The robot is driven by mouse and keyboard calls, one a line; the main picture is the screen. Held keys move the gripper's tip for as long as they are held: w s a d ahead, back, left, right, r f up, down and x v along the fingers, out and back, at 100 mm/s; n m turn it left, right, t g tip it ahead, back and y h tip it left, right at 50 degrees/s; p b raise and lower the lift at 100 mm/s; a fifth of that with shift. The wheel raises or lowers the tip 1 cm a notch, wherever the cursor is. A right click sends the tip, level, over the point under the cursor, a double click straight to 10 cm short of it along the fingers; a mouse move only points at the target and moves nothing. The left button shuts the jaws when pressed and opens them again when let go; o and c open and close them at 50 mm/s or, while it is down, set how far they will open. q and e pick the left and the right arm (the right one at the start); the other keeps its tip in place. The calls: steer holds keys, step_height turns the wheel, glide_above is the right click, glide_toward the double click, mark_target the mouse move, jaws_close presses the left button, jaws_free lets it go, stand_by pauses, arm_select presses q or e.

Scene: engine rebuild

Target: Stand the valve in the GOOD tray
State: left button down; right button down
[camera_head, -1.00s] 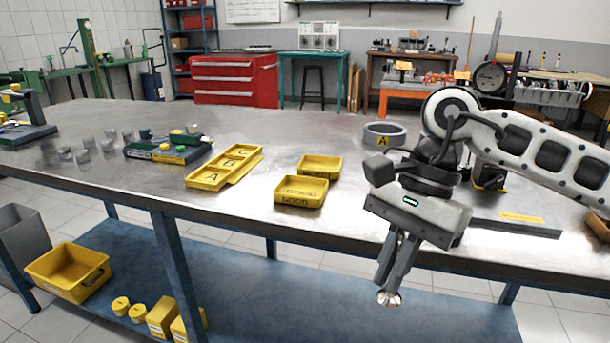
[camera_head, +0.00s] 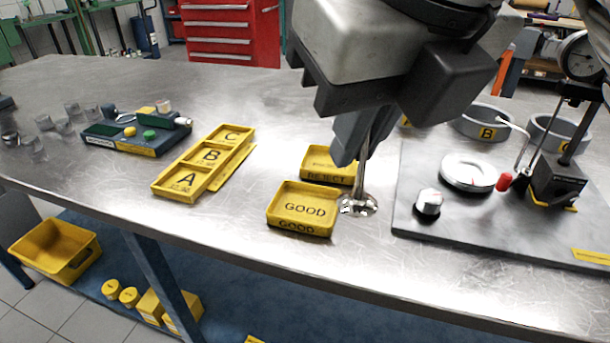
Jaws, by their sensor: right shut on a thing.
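A silver valve (camera_head: 359,198) hangs from my right gripper (camera_head: 358,142), stem up and head down. The gripper is shut on its stem. The valve head is just right of the yellow GOOD tray (camera_head: 300,208) in the picture; I cannot tell its exact height above the table. The GOOD tray looks empty, with its label showing on the floor and front wall. My left gripper is not in view.
A yellow REJECT tray (camera_head: 327,165) stands behind the GOOD tray, partly hidden by my gripper. A yellow A-B-C tray (camera_head: 207,162) is to the left. A grey plate (camera_head: 470,222) with a dial gauge stand (camera_head: 560,175) is to the right. The table front is clear.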

steer(key=w+a+f, duration=0.1)
steer(key=w+f, duration=0.2)
steer(key=w, duration=0.1)
steer(key=w+a+f, duration=0.1)
steer(key=w+f, duration=0.2)
steer(key=w, duration=0.1)
steer(key=w+a+f, duration=0.2)
steer(key=w+f, duration=0.1)
steer(key=w, duration=0.1)
steer(key=shift+w+f+p, duration=0.2)
steer(key=shift+w+p, duration=0.1)
steer(key=shift+p, duration=0.1)
steer(key=shift+w+a+f, duration=0.1)
steer(key=shift+w+f, duration=0.1)
steer(key=shift+f, duration=1.5)
steer(key=shift+f, duration=0.2)
steer(key=c, duration=1.6)
jaws_free()
steer(key=shift+r, duration=0.1)
